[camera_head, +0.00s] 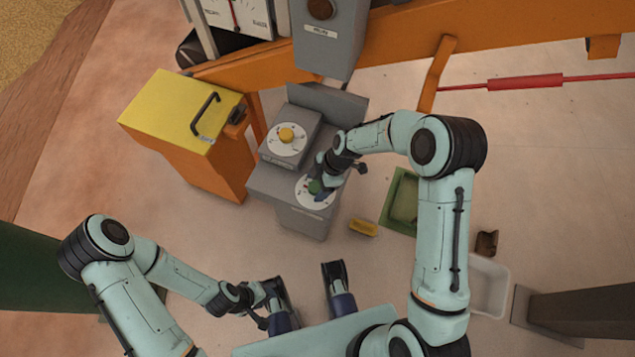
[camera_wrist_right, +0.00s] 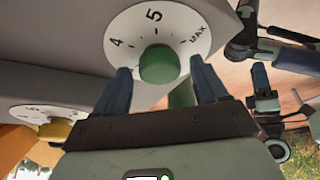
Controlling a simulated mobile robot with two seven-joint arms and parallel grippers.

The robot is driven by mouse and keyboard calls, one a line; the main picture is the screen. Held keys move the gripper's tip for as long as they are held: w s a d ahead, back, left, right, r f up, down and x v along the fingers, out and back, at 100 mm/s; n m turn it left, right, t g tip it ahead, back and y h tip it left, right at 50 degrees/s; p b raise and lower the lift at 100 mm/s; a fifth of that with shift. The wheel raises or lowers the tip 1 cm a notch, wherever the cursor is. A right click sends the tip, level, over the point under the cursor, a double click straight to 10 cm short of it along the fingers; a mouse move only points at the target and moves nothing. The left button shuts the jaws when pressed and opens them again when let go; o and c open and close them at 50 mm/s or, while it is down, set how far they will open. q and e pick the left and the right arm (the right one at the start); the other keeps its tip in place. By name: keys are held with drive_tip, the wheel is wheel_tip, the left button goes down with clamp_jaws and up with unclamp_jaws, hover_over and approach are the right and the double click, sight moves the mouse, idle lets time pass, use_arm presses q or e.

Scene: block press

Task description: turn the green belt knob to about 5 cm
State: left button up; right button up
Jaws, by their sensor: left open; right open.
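The green knob (camera_head: 314,187) sits on a white dial on the front of a low grey box (camera_head: 300,222). In the right wrist view the green knob (camera_wrist_right: 159,65) is large and central, with dial marks 4, 5 and MAX around its top. I cannot make out a pointer on the knob. My right gripper (camera_wrist_right: 160,72) is open, with one blue finger on each side of the knob; contact cannot be told. In the head view my right gripper (camera_head: 321,185) partly hides the dial. My left gripper (camera_head: 264,304) is open and empty, low in the picture, away from the box.
A yellow knob (camera_head: 286,134) on a second dial stands just behind. A yellow-topped orange cabinet (camera_head: 170,105) is at left. A yellow block (camera_head: 363,228), green tray (camera_head: 385,205), brown piece (camera_head: 487,242) and white bin (camera_head: 503,290) lie to the right.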

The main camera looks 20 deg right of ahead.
drive_tip(key=c, duration=1)
drive_tip(key=shift+m, duration=0.3)
